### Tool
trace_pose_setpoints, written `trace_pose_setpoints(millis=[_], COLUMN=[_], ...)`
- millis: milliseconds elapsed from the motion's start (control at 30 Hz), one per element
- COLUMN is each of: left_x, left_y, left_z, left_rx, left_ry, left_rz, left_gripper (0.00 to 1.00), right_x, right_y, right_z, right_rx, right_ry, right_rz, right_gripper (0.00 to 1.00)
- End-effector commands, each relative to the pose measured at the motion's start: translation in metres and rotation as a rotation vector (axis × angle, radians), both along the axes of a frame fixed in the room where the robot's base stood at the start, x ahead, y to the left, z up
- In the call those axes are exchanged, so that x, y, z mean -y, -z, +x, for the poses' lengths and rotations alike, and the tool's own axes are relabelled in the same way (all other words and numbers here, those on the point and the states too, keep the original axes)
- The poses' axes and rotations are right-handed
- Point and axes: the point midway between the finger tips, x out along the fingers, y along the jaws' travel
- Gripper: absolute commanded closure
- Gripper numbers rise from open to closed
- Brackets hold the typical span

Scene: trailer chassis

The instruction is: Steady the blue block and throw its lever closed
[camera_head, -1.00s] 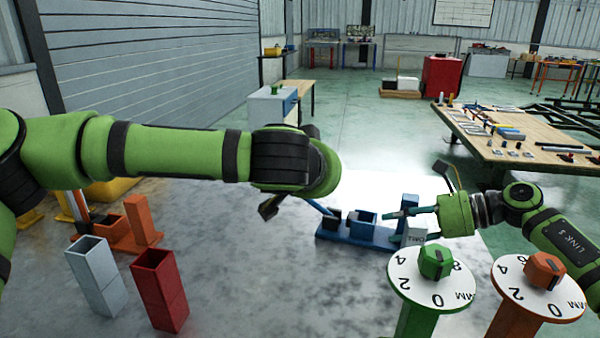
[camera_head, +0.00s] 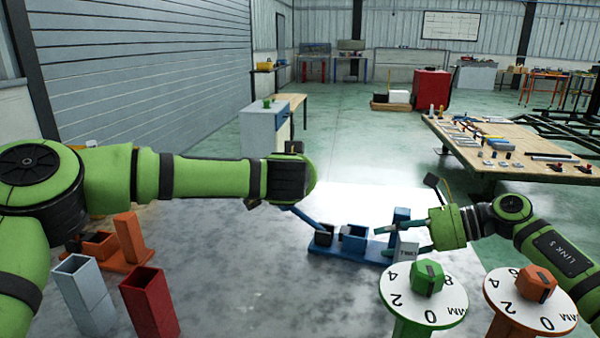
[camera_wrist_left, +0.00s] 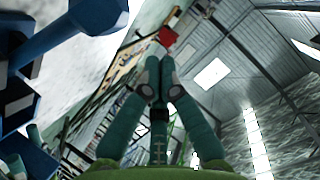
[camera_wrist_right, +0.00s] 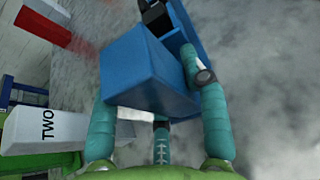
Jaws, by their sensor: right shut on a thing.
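Green (camera_head: 427,278) and orange (camera_head: 535,284) dials stand in front. Grey (camera_head: 85,295) and red (camera_head: 150,302) bins and an orange fixture (camera_head: 130,238) are at left. Floor behind the block is clear.

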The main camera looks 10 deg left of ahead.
Motion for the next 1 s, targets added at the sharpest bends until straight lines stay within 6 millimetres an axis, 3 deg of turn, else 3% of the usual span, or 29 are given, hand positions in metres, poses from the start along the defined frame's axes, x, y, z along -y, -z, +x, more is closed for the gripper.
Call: trace_pose_setpoints(millis=[300, 733, 1000], left_x=[-0.013, -0.015, -0.032], left_y=[0.018, 0.021, 0.039], left_z=[-0.02, -0.022, -0.019], left_rx=[0.0, -0.002, -0.038], left_ry=[0.0, -0.001, -0.004], left_rz=[-0.001, -0.009, -0.199], left_gripper=[1.0, 1.0, 1.0], right_x=[0.0, 0.0, 0.001], right_y=[0.0, 0.0, 0.0], right_z=[0.001, 0.001, 0.001], right_rx=[0.002, 0.002, 0.002], right_ry=[0.002, 0.002, 0.002], right_rz=[0.0, -0.001, 0.0], right_gripper=[1.0, 1.0, 1.0])
